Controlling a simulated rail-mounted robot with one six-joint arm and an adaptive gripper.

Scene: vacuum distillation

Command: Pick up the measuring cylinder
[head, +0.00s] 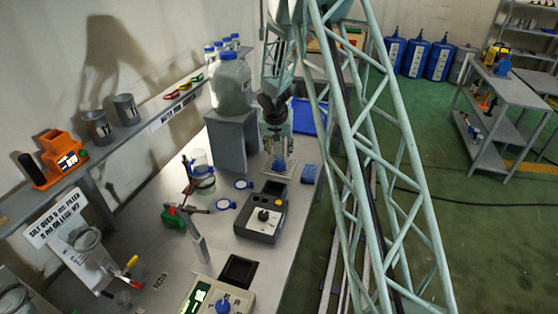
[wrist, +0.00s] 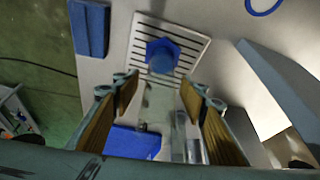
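The measuring cylinder shows in the wrist view as a blue six-sided base (wrist: 162,56) on a slotted pale plate (wrist: 140,42). Clear glass seems to rise from it between the fingers, but its outline is faint. My gripper (wrist: 158,92) is open, with a brown-padded finger on each side and a visible gap between them. In the head view my gripper (head: 277,148) points down over the plate (head: 290,166) at the far part of the bench. There, the cylinder is small and partly hidden by the fingers; contact cannot be made out.
A blue block (head: 311,173) lies right of the plate and a blue tray (head: 310,116) behind it. A grey stand (head: 231,140) with a large bottle (head: 231,85) is close on the left. A grey device (head: 262,218) sits in front.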

